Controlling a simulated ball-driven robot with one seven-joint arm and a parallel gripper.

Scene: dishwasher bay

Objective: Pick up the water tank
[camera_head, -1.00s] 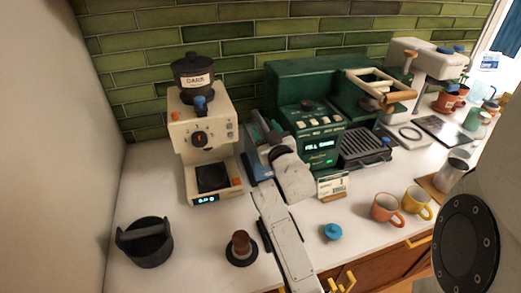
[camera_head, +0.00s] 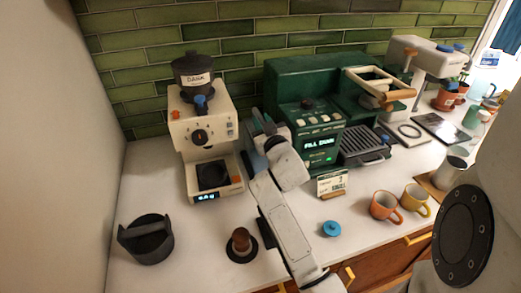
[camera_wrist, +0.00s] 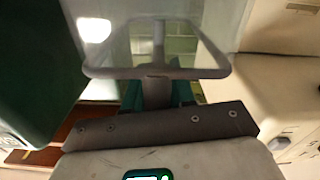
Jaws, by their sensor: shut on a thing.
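The water tank (camera_wrist: 205,55) is a clear, see-through box with a grey rim, at the top middle of the wrist view. My gripper (camera_wrist: 158,92) is shut at the near side of this rim; the exact contact is partly hidden behind the dark gripper body. In the head view my gripper (camera_head: 258,125) is between the cream grinder and the green espresso machine. There my wrist and arm hide most of the tank, and its outline cannot be made out clearly.
The cream grinder (camera_head: 190,122) stands close on the left and the green espresso machine (camera_head: 290,80) close on the right. A dark knock box (camera_head: 150,243), a tamper (camera_head: 240,243), a blue lid (camera_head: 331,229), a small sign (camera_head: 331,183) and mugs (camera_head: 384,206) are on the white counter.

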